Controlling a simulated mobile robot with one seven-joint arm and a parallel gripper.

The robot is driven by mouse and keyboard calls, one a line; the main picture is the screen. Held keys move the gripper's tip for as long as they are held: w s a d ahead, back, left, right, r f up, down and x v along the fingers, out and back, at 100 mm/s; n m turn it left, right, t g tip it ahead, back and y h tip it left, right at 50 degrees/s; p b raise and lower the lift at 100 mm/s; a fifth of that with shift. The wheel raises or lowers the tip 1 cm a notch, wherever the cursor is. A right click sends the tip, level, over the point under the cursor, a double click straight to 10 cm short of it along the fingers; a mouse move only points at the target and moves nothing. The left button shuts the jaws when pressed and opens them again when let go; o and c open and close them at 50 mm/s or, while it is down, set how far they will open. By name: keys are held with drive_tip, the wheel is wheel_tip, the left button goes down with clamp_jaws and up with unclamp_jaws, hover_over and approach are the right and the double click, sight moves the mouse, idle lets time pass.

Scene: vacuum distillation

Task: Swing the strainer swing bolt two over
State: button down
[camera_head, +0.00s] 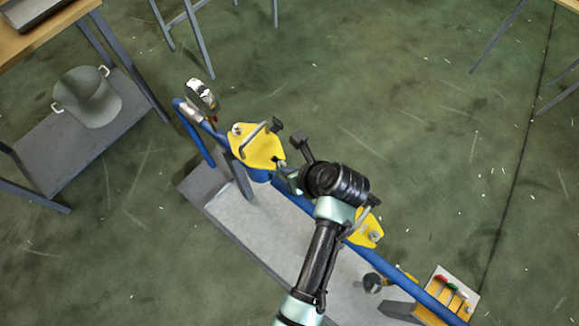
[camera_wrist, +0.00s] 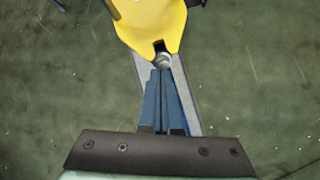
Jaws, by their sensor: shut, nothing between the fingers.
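A yellow strainer cover (camera_head: 257,148) with a bent handle sits on the blue pipework, left of my arm. In the wrist view the yellow cover (camera_wrist: 152,22) fills the top middle. A rounded grey bolt end (camera_wrist: 162,60) shows at a dark slot in its near edge; which numbered swing bolt it is, I cannot tell. A silver bolt (camera_head: 237,129) stands at the cover's far left edge. My gripper (camera_head: 287,176) is shut and empty, close to the cover's right edge. Whether it touches the bolt is not clear.
A second yellow cover (camera_head: 367,232) lies along the blue pipe (camera_head: 436,304), partly hidden by my arm. A gauge (camera_head: 201,95) stands at the pipe's left end. A box with coloured handles (camera_head: 446,291) is at lower right.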

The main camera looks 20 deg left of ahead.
sight(278, 167)
drive_tip(key=shift+w+a+r+p, duration=0.1)
drive_tip(key=shift+a+r+p, duration=0.15)
drive_tip(key=shift+p, duration=0.2)
drive_tip(key=p, duration=0.1)
drive_tip(key=r+h+p, duration=0.1)
drive_tip(key=p, duration=0.1)
drive_tip(key=shift+w+a+g+h, duration=0.15)
drive_tip(key=shift+a+g+h, duration=0.15)
drive_tip(key=shift+a+g, duration=0.1)
drive_tip(key=shift+w+a+r+p, duration=0.15)
drive_tip(key=shift+a+p, duration=0.3)
drive_tip(key=shift+p, duration=0.45)
drive_tip(key=shift+w+a+f+p, duration=0.1)
drive_tip(key=shift+w+a+p, duration=0.25)
drive_tip(key=shift+p, duration=0.55)
drive_tip(key=shift+a+r, duration=0.1)
drive_tip(key=shift+a, duration=0.05)
drive_tip(key=shift+s, duration=0.1)
